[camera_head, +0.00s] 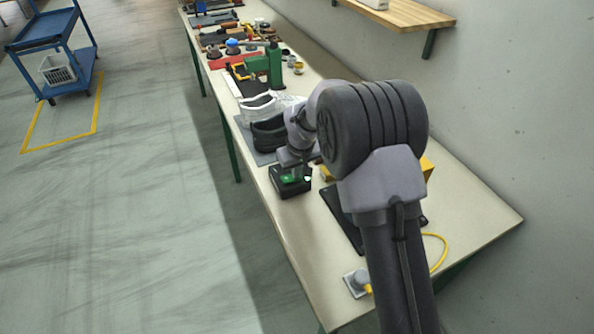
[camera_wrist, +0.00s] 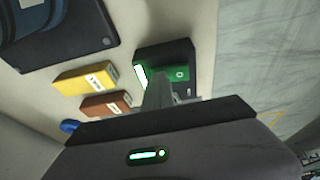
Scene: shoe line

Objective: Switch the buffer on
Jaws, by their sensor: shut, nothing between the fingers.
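A small black switch box (camera_head: 289,190) with a green top stands near the table's front edge. In the wrist view the switch box (camera_wrist: 165,55) shows a green button (camera_wrist: 181,73) with a round mark and a bright whitish-green lit strip. My gripper (camera_head: 293,172) points down over the box. In the wrist view my gripper (camera_wrist: 158,84) is shut, empty, and covers part of the box's top. I cannot tell whether its tips touch the button. No buffer can be made out for sure; my arm hides part of the table.
Shoes (camera_head: 268,131) on a grey mat stand just beyond the box, with a green machine (camera_head: 266,66) farther back. A yellow box (camera_wrist: 86,79) and a brown box (camera_wrist: 106,104) lie beside the switch box. A yellow cable (camera_head: 440,252) lies near the table's near end.

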